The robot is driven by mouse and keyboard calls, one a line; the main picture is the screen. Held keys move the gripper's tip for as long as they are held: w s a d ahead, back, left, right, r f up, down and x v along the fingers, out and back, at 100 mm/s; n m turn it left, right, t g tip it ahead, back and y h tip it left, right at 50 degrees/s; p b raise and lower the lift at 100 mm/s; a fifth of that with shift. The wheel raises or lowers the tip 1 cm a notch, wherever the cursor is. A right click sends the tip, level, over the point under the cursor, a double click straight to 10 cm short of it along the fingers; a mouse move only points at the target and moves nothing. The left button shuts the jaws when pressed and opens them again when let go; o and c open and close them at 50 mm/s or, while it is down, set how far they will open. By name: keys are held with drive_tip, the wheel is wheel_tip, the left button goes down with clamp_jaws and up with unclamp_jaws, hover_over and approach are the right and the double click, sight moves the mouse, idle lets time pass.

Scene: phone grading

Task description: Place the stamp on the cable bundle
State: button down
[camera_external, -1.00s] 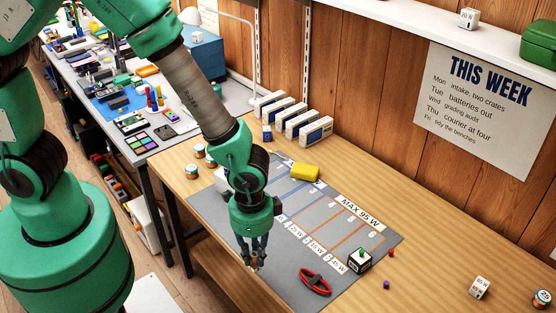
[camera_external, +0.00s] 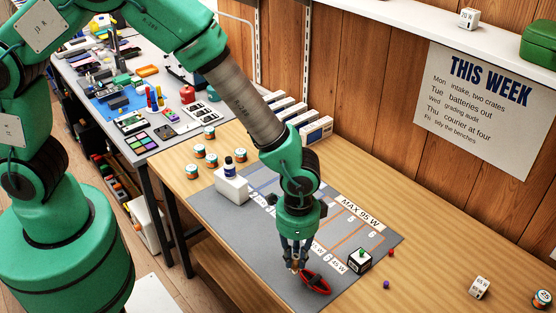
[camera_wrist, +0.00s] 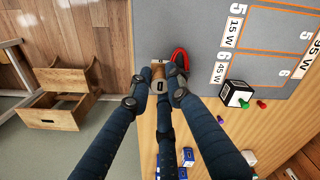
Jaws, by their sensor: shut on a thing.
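My gripper (camera_external: 296,267) is shut on the stamp, a small brown and pale piece, partly hidden by the fingers. The stamp (camera_wrist: 159,72) shows between my fingertips (camera_wrist: 158,82) in the wrist view. The cable bundle (camera_external: 317,281) is a red loop with a dark band, lying on the front edge area of the grey mat. It also shows in the wrist view (camera_wrist: 184,55), right beside the stamp and partly behind a finger. My gripper is at the bundle's left side in the external view; whether the stamp touches it I cannot tell.
A white block with a bottle (camera_external: 231,187) stands at the mat's left.

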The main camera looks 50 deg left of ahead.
drive_tip(key=shift+w+d+f, duration=0.15)
drive_tip(key=shift+w+d, duration=0.75)
drive_tip(key=shift+w, duration=0.15)
drive_tip(key=shift+w+d+f, duration=0.1)
drive_tip(key=shift+w+d, duration=0.8)
drive_tip(key=shift+w, duration=0.15)
drive_tip(key=shift+f, duration=0.1)
drive_tip(key=shift+f+b, duration=0.45)
drive_tip(key=shift+f, duration=1.2)
drive_tip(key=shift+f, duration=0.1)
drive_tip(key=c, duration=1.6)
unclamp_jaws()
wheel_tip(320, 180, up, 12)
drive_tip(key=shift+r+p, duration=0.1)
drive_tip(key=shift+p, duration=0.65)
